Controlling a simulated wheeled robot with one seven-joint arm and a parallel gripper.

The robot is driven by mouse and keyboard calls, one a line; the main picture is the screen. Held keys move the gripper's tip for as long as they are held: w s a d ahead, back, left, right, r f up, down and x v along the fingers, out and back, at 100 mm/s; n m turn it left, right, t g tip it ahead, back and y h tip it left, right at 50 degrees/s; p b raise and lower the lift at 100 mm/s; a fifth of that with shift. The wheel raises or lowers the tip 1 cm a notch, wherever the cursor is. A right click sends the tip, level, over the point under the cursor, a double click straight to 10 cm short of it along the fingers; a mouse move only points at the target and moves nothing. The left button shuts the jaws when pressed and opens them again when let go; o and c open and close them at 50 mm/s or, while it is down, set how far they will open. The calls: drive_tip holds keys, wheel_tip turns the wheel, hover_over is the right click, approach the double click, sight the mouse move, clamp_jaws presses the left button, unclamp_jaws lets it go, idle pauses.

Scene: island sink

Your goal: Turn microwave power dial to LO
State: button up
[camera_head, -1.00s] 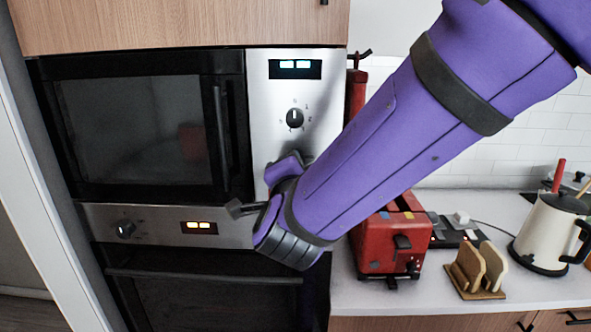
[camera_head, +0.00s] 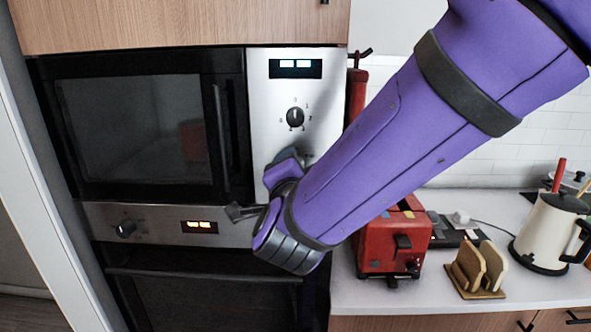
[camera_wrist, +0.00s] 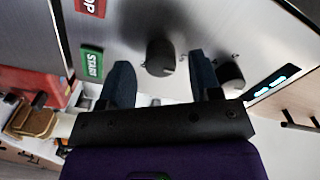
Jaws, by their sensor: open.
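The microwave (camera_head: 135,130) is built into the cabinet, its steel control panel (camera_head: 262,100) right of the door. An upper dial (camera_head: 295,117) shows below the lit display; its setting is too small to read. In the wrist view, two dark dials stand out from the panel: the upper dial (camera_wrist: 230,76) near the display, and a lower dial (camera_wrist: 160,57) towards the green START button (camera_wrist: 92,63). My gripper (camera_wrist: 161,66) is open, its fingers on either side of the lower dial in that picture. Contact and labels cannot be made out. In the head view my wrist hides the lower panel.
An oven with its own dial (camera_head: 125,228) and display sits below the microwave. On the counter to the right are a red toaster (camera_head: 385,248), a toast rack (camera_head: 480,268) and a white kettle (camera_head: 548,235). The counter front between them is clear.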

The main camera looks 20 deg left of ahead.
drive_tip(key=v, duration=1)
drive_tip(key=shift+a, duration=0.1)
